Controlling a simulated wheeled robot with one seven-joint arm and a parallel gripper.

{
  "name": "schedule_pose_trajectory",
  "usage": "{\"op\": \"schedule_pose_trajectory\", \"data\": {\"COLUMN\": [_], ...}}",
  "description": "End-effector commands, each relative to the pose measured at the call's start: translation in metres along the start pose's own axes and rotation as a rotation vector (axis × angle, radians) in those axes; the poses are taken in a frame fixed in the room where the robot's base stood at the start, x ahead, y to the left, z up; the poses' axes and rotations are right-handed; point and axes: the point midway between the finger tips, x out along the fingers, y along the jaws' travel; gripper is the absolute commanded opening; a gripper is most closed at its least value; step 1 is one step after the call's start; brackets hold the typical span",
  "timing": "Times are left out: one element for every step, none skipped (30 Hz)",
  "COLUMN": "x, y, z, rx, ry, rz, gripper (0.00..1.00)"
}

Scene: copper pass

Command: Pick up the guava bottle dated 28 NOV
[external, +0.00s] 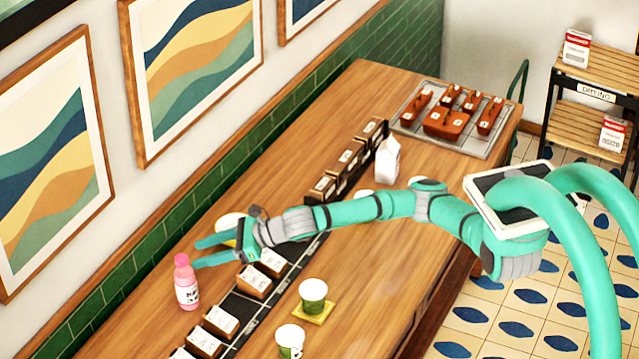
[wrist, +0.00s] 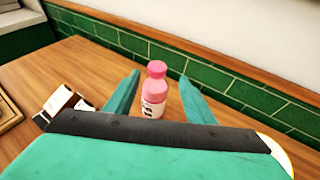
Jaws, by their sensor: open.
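A pink bottle (external: 186,283) with a pink cap and a white label stands upright on the wooden counter (external: 150,318), near the wall side. The label's print is too small to read, so I cannot tell its date. In the wrist view the same bottle (wrist: 154,92) stands ahead of my fingers, in line with the gap between them. My gripper (external: 197,255) is open and empty, with its teal fingers pointing at the bottle. The open fingers also show in the wrist view (wrist: 158,95), one on each side of the bottle. I cannot tell whether either touches it.
Boxed items (external: 222,320) stand in a dark divided strip just right of the bottle. Two green cups (external: 313,297) stand nearer the counter's front. A round yellow-white item (external: 229,222) is partly behind my gripper. The green tile wall (wrist: 236,92) rises close behind the bottle.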

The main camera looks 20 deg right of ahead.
Motion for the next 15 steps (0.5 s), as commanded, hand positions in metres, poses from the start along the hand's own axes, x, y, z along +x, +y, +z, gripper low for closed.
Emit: {"op": "schedule_pose_trajectory", "data": {"x": [0.002,0.004,0.006,0.009,0.013,0.018,0.023,0.028,0.034,0.038,0.043,0.047,0.051,0.053,0.056], "y": [0.007,0.009,0.011,0.012,0.013,0.013,0.013,0.013,0.013,0.013,0.012,0.012,0.012,0.012,0.012], "z": [-0.005,-0.007,-0.010,-0.011,-0.011,-0.011,-0.011,-0.011,-0.011,-0.011,-0.011,-0.011,-0.011,-0.011,-0.011], "rx": [-0.029,-0.040,-0.049,-0.052,-0.053,-0.052,-0.051,-0.050,-0.050,-0.050,-0.049,-0.049,-0.049,-0.049,-0.049], "ry": [0.014,0.020,0.025,0.027,0.028,0.028,0.028,0.028,0.027,0.027,0.027,0.027,0.027,0.026,0.026], "rz": [0.006,0.009,0.011,0.011,0.012,0.012,0.012,0.012,0.013,0.012,0.012,0.011,0.011,0.012,0.011], "gripper": [0.49,0.49,0.49,0.49,0.49,0.49,0.49,0.49,0.49,0.49,0.49,0.49,0.49,0.49,0.49]}}
